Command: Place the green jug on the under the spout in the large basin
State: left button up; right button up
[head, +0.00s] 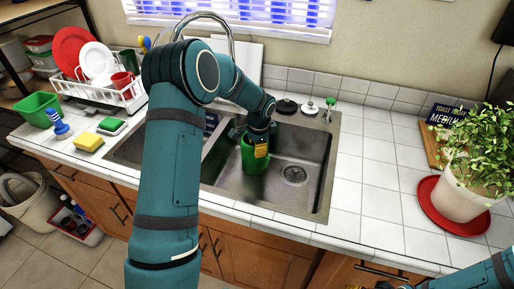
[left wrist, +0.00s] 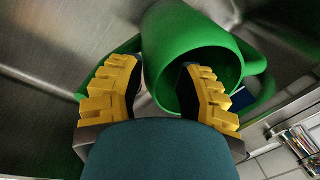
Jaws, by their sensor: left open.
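The green jug (head: 252,160) is in the large right-hand basin (head: 310,185), towards its left side and left of the drain. In the left wrist view, the jug (left wrist: 185,35) shows its round mouth between and beyond my fingers. My left gripper (head: 259,144) is at the jug's top, partly covering it. In the left wrist view, the left gripper (left wrist: 158,80) is open. One yellow finger is left of the jug's wall and the other overlaps its mouth; contact cannot be told. The curved spout (head: 205,15) is partly hidden behind my left arm.
A smaller basin (head: 130,148) lies left, partly behind my arm. A dish rack (head: 105,95) and sponge (head: 88,142) are left of the sink. A potted plant (head: 470,170) stands on a red plate at right.

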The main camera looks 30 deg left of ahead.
pick_arm(q)
notch_tip(320, 180, up, 11)
jog(key=s+d+p, duration=0.1)
jog(key=shift+p, duration=0.3)
jog(key=shift+s+d+f, duration=0.1)
jog(key=shift+s+f, duration=0.05)
jog(key=shift+f, duration=0.05)
